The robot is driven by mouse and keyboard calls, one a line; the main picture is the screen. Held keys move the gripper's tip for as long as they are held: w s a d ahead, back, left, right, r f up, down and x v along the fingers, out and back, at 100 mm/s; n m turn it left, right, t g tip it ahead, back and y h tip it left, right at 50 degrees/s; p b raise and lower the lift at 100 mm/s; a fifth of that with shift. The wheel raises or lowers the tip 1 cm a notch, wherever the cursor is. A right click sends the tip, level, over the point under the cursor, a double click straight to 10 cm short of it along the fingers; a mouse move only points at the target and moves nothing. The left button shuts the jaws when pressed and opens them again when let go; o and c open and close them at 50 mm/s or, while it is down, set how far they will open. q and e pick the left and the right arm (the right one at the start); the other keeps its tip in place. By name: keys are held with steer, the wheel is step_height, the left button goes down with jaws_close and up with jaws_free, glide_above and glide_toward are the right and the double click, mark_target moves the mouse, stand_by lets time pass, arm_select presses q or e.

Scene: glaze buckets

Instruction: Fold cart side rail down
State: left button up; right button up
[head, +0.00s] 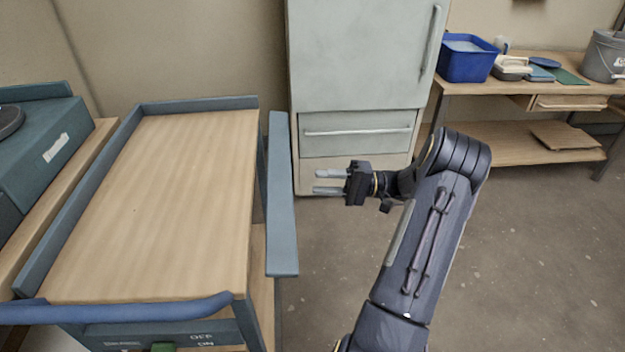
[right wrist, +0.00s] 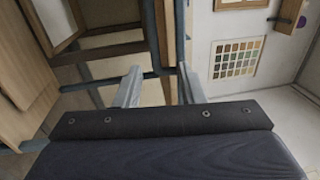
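The cart (head: 165,190) has a bare wooden top with blue-grey raised edges at its left and back. Its side rail (head: 281,200) is a long blue-grey panel along the right side. The rail stands out from the top's right edge with a gap between, its broad face showing; its exact tilt is unclear. My right gripper (head: 316,182) is open and empty, to the right of the rail, fingers pointing left at it, apart from it. In the right wrist view its two fingers (right wrist: 160,88) are spread with nothing gripped. My left gripper is not in view.
A blue push bar (head: 115,310) crosses the cart's front. A pale cabinet (head: 360,60) stands behind. A teal box (head: 45,150) is at the left. A bench (head: 510,85) at the back right holds a blue tub (head: 467,65) and a grey bucket (head: 604,58). The floor at right is clear.

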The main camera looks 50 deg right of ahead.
mark_target(280, 187)
steer(key=shift+c, duration=1.1)
steer(key=a+m+t+p, duration=0.1)
steer(key=p, duration=0.1)
steer(key=a+f+m+t+h+p, duration=0.1)
steer(key=t+p, duration=0.1)
steer(key=shift+s+a+f+m+h+p, duration=0.1)
steer(key=shift+s+f+m+h+p, duration=0.1)
steer(key=shift+m+h+p, duration=0.15)
steer(key=shift+c, duration=0.4)
steer(key=w+a+m+t+h, duration=0.1)
steer(key=w+a, duration=0.1)
steer(key=w+a+r+m+t+h+p, duration=0.1)
steer(key=w+a, duration=0.1)
steer(key=w+a+r+m+t+h+p, duration=0.1)
steer(key=w+a, duration=0.1)
steer(key=a, duration=0.1)
steer(key=shift+w+t, duration=0.1)
steer(key=shift+t, duration=0.2)
steer(key=shift+c, duration=0.2)
